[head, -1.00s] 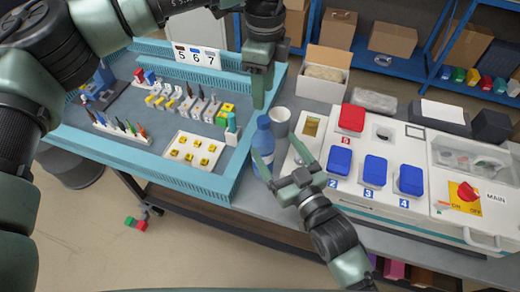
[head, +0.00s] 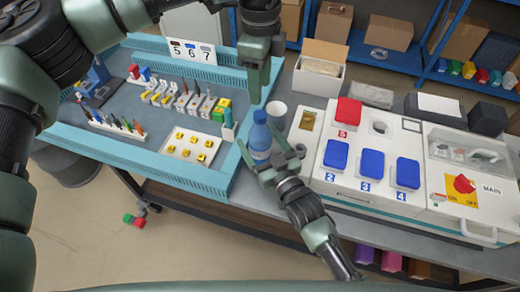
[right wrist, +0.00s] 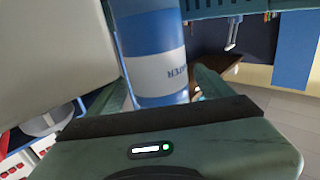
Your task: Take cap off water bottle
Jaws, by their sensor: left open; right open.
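A blue water bottle (head: 260,140) with a blue cap (head: 260,116) stands upright on the grey bench, at the right edge of the light blue tray. My left gripper (head: 254,98) hangs pointing down, with its tips just above and slightly left of the cap. Its jaws are open, though the gap is hard to see from here. My right gripper (head: 275,158) is open at the lower part of the bottle, its fingers on either side of it. In the right wrist view the bottle (right wrist: 160,70) stands between the fingers, with a white label band showing.
A white cup (head: 277,112) stands just behind the bottle. The white socket box (head: 345,195) with blue and red covers is close on the right. The light blue tray (head: 205,185) with small parts lies on the left.

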